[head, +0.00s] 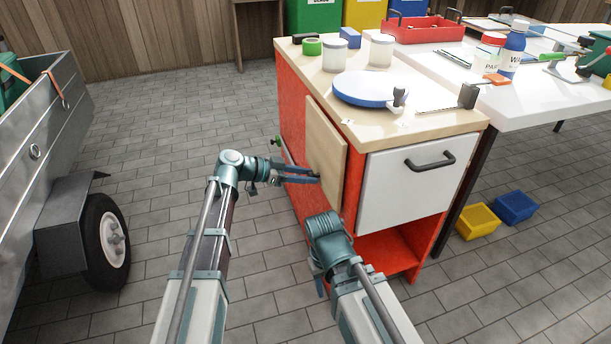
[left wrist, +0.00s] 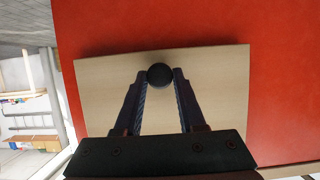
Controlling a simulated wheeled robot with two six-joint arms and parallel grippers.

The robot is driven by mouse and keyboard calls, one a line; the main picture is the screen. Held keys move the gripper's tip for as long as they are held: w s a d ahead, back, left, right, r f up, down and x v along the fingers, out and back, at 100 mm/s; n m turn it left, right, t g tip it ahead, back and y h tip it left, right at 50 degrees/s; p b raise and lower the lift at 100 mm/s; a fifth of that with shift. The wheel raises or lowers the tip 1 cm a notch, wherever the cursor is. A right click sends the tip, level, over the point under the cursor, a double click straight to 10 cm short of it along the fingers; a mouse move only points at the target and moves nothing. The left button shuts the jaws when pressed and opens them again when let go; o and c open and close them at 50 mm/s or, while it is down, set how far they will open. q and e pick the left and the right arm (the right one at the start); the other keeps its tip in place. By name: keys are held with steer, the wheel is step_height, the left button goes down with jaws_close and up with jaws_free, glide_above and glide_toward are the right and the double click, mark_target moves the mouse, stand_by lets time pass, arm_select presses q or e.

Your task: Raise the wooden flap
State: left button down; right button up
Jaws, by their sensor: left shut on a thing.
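The wooden flap (head: 325,142) is a pale panel on the red left side of the workbench cabinet. In the left wrist view the flap (left wrist: 110,92) stands out against the red side, with a dark round knob (left wrist: 160,75) on it. My left gripper (head: 317,176) reaches the lower part of the flap. In the left wrist view its fingertips (left wrist: 160,78) are shut on the knob, one on each side. The flap looks close to upright; I cannot tell its exact tilt. My right gripper (head: 320,286) hangs low before the cabinet, mostly hidden behind its own arm.
The cabinet top (head: 305,62) carries a blue-rimmed white disc (head: 371,88), jars and green tape (head: 312,46). A white drawer (head: 400,190) faces front. Yellow (head: 478,221) and blue bins (head: 514,207) lie on the floor. A metal trailer (head: 50,135) stands left; the floor between is clear.

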arm_select(q)
steer(key=s+a+r+g+y+p, duration=0.3)
steer(key=a+r+y+p, duration=0.6)
steer(key=p, duration=1.2)
steer(key=a+r+g+y+p, duration=0.1)
steer(key=r+y+p, duration=0.3)
steer(key=r+p, duration=0.3)
steer(key=s+a+r+g+y+p, duration=0.1)
steer(key=a+r+y+p, duration=0.1)
steer(key=r+p, duration=0.4)
steer(key=shift+a+r+y+p, duration=0.3)
steer(key=shift+r+y+p, duration=0.05)
steer(key=shift+y, duration=0.55)
steer(key=shift+g, duration=0.3)
steer(key=c, duration=0.5)
jaws_free()
